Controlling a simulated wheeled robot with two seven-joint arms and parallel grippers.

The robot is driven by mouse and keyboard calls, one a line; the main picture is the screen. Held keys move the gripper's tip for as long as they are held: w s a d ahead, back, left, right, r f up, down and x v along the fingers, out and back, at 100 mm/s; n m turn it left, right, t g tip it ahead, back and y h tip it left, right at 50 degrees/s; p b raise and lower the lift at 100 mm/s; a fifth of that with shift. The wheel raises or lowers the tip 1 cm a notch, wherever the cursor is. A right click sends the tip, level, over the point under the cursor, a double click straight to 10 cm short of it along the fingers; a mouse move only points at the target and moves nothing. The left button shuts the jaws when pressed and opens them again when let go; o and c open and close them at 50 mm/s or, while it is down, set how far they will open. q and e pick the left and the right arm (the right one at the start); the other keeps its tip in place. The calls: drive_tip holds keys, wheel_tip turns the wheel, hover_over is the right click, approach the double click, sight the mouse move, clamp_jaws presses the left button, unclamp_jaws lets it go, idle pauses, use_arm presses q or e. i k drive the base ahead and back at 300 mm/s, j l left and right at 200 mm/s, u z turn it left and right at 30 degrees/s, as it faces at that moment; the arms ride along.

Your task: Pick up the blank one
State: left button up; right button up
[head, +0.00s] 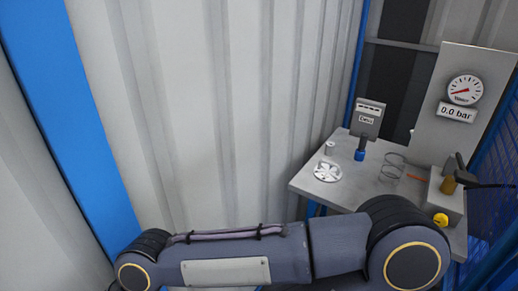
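No object that I can clearly identify as the blank one shows in the head view. On the grey table (318,190) at the right lie a pale round disc with dark cut-outs (327,171) and a small grey cylinder (330,148) just behind it. Neither gripper is in view. One of my arms crosses the bottom of the view and hides the front of the table; I cannot tell which arm it is.
A grey device with a label (368,118) stands above a blue base (360,155). A gauge (464,90) reading 0.0 bar is on an upright panel (430,110). A wire coil (393,166) and a yellow knob (440,220) are nearby. A corrugated wall (200,110) fills the left and middle.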

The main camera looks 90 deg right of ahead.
sight(328, 173)
drive_tip(key=k+l+z, duration=0.1)
drive_tip(key=l+z, duration=0.3)
drive_tip(key=l, duration=0.25)
drive_tip(key=l+z, duration=0.4)
drive_tip(key=l, duration=0.2)
drive_tip(key=i+l+z, duration=0.1)
drive_tip(key=l+z, duration=0.3)
drive_tip(key=l, duration=0.25)
drive_tip(key=l+z, duration=0.35)
drive_tip(key=i+l+z, duration=0.1)
drive_tip(key=z, duration=0.3)
